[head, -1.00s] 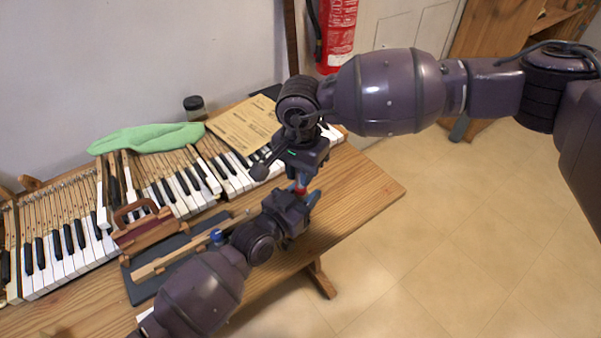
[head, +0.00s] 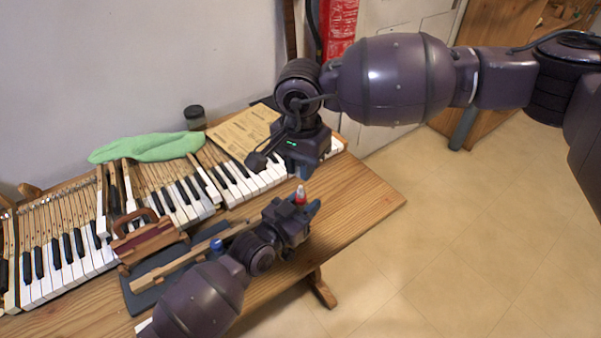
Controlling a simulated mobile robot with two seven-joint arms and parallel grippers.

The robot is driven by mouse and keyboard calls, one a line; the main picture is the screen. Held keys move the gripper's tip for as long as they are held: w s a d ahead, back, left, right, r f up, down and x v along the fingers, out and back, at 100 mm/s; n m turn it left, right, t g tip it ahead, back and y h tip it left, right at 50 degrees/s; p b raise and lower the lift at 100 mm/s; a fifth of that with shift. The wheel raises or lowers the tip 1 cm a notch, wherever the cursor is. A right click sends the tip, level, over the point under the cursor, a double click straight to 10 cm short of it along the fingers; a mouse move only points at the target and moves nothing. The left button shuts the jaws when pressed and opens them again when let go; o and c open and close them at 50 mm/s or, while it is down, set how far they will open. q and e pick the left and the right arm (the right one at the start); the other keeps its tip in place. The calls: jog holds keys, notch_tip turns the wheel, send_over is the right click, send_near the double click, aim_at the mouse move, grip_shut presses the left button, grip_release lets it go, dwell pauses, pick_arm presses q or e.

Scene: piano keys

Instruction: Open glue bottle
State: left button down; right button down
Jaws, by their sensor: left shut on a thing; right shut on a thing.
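The glue bottle (head: 300,196) shows only its red upper part and a small pale tip, standing up out of my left gripper (head: 306,208). The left gripper is shut on it and hides its body. My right gripper (head: 303,172) hangs just above the bottle, fingers pointing down, with a small gap to the tip. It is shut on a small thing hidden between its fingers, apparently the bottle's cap.
The wooden table (head: 365,200) carries piano keys (head: 65,250), a green cloth (head: 150,146), a jar (head: 194,117), a cardboard sheet (head: 243,132) and a reddish wooden tool (head: 145,238). The table's right end is clear. A fire extinguisher (head: 340,25) hangs behind.

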pick_arm(q)
jog(key=c, duration=0.6)
grip_release()
jog(key=shift+c, duration=0.2)
